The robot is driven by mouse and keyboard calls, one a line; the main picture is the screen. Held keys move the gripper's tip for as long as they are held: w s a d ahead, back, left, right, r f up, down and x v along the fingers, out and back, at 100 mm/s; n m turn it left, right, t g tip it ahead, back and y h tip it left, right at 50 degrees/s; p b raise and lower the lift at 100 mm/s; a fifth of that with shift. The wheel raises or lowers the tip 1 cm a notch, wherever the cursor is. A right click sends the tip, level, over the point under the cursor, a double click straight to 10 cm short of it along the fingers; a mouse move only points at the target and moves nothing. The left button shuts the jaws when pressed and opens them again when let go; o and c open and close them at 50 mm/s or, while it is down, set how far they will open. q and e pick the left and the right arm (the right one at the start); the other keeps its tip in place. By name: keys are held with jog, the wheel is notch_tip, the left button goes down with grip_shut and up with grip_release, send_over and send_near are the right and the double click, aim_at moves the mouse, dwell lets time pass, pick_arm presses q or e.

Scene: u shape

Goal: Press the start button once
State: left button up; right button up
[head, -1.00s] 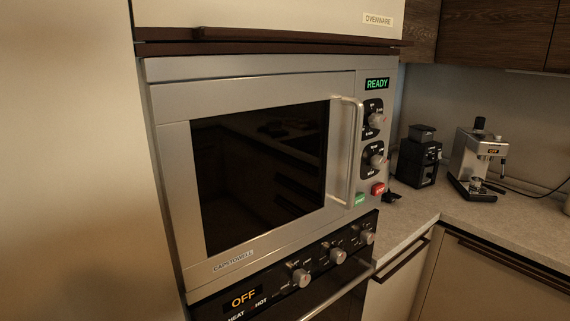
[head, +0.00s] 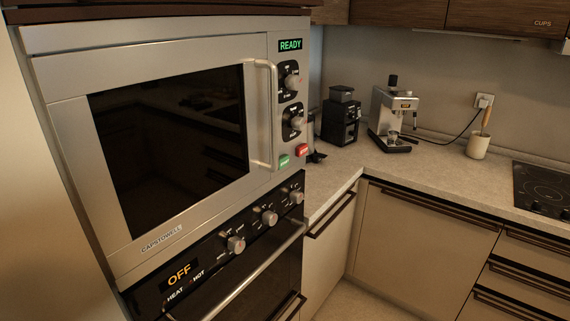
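The microwave (head: 70,165) is built into the cabinet on the left, with its door shut and a vertical bar handle (head: 264,115). Its display (head: 290,45) reads READY in green. Below two knobs, the green start button (head: 284,160) sits at the lower right of the panel, beside the red stop button (head: 302,150). The lettering on the buttons is too small to read surely. Neither of my grippers is in view.
An oven (head: 180,275) with an OFF display is below the microwave. A black grinder (head: 341,118) and an espresso machine (head: 392,115) stand on the counter (head: 440,172). A utensil pot (head: 478,146) and a cooktop (head: 542,188) are further right. The floor before the cabinets is clear where visible.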

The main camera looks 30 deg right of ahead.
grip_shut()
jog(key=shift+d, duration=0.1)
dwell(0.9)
